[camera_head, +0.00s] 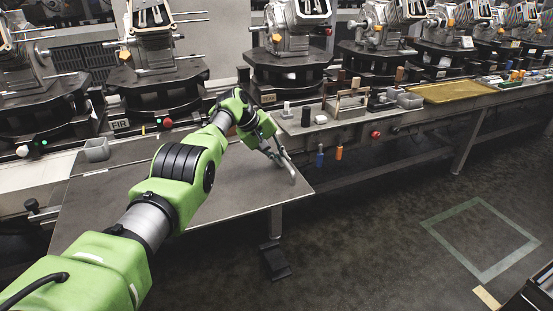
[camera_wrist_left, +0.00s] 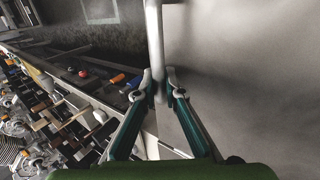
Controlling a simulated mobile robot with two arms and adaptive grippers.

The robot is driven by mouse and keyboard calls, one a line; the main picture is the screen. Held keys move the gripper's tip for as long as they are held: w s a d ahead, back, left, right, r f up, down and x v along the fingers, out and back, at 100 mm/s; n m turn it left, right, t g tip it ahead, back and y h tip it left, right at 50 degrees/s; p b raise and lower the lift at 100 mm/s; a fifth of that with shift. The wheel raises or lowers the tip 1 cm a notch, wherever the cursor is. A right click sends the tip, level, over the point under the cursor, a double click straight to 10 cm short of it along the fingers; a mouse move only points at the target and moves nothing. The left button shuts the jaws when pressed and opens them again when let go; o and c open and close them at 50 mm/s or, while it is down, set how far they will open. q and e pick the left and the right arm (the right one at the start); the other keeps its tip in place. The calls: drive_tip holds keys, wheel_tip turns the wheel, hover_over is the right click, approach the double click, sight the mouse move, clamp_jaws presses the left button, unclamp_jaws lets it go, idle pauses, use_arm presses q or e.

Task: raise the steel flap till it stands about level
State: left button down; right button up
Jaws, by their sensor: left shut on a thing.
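The steel flap (camera_head: 240,190) is a flat grey panel at the front of the bench, partly hidden behind my left arm. It extends out from the bench and looks close to level, though its exact tilt is hard to judge. A pale bar handle (camera_head: 291,174) is at its right edge. My left gripper (camera_head: 280,158) is at that edge, shut on the handle. In the left wrist view, the two fingers of the gripper (camera_wrist_left: 159,84) close around the handle bar (camera_wrist_left: 154,35), with the flap's grey face (camera_wrist_left: 250,80) to the right. My right gripper is out of view.
A small grey bin (camera_head: 97,150) sits at the flap's back left. The bench to the right carries a wooden rack (camera_head: 346,104) and a yellow tray (camera_head: 450,91). Orange and blue-handled tools (camera_head: 339,152) hang from its front.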

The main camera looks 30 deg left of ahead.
use_arm(q)
drive_tip(key=shift+w+r, duration=0.1)
drive_tip(key=shift+r, duration=0.15)
drive_tip(key=c, duration=2.4)
unclamp_jaws()
drive_tip(key=shift+f, duration=0.1)
drive_tip(key=shift+a, duration=0.15)
drive_tip(key=v, duration=1.2)
